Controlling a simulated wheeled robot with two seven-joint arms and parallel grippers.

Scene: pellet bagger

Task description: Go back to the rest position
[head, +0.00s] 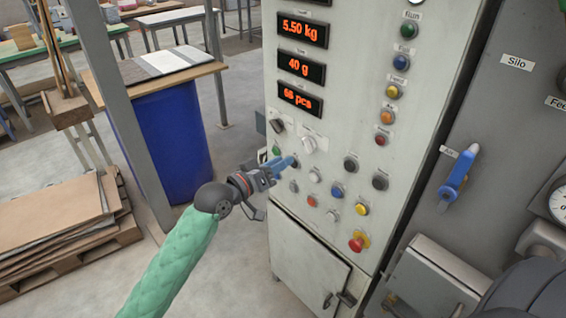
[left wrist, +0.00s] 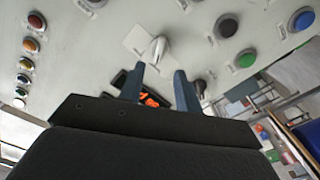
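My left gripper (head: 284,165) is in front of the lower left part of the grey control panel (head: 335,135), close to its buttons. In the left wrist view its two dark blue fingers (left wrist: 159,80) stand apart with nothing between them. A white selector knob (left wrist: 157,48) shows just beyond the fingertips; in the head view the white knob (head: 309,144) is just up and right of the gripper. I cannot tell whether the fingertips touch the panel. My right gripper is not in view.
Several coloured buttons surround the gripper, with a red emergency stop (head: 357,243) lower right. A blue-handled valve (head: 458,178) is on the right. A blue bin (head: 172,135) and stacked cardboard (head: 60,225) are on the left. Open floor lies between bin and cabinet.

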